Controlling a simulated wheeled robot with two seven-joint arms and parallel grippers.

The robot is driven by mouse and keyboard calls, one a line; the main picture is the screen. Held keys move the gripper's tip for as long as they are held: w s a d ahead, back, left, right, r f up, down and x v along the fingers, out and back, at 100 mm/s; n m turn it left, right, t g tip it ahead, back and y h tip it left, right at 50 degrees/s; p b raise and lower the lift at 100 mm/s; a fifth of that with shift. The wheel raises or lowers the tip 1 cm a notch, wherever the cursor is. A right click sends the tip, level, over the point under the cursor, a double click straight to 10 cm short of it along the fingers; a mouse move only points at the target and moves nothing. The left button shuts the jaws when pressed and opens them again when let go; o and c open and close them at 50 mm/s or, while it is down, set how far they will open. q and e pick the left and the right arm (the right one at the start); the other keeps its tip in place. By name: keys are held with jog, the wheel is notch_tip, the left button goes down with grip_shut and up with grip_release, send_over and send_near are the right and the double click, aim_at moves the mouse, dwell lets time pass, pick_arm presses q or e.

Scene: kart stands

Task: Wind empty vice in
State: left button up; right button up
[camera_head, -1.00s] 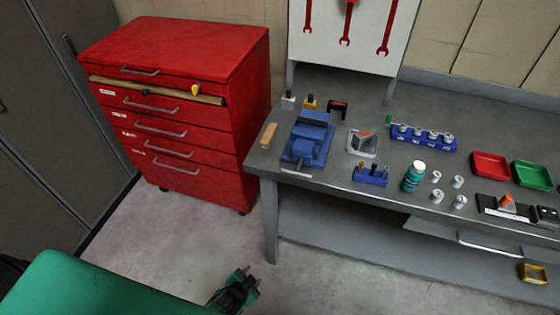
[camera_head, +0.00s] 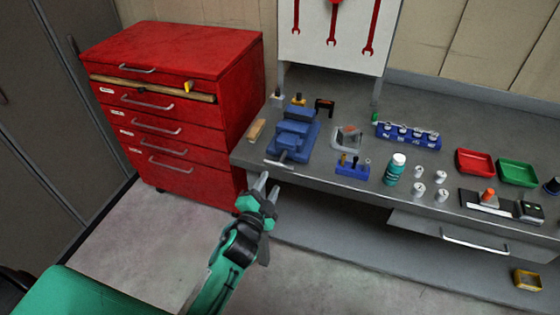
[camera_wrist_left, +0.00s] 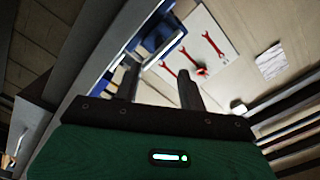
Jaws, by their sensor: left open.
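The blue vice (camera_head: 295,133) is fixed near the left front corner of the grey bench. Its grey handle bar (camera_head: 280,164) shows at the bench's front edge. No part is visible between its jaws. My left gripper (camera_head: 267,184) is open and empty, just in front of and below the handle, apart from it. In the left wrist view the two fingers of my left gripper (camera_wrist_left: 158,88) point toward the blue vice (camera_wrist_left: 160,38), partly hidden by a finger. My right gripper is not in view.
The grey bench (camera_head: 430,118) holds a blue socket rack (camera_head: 408,136), a teal bottle (camera_head: 395,168), a red tray (camera_head: 475,163) and a green tray (camera_head: 518,173). A red drawer cabinet (camera_head: 180,100) stands left of the bench. Bare floor lies between cabinet and bench.

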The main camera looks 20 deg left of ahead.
aim_at(280, 160)
pick_arm(q)
jog(key=w+p, duration=0.1)
jog(key=w, duration=0.7)
jog(key=shift+w+d, duration=0.1)
jog(key=shift+w, duration=0.9)
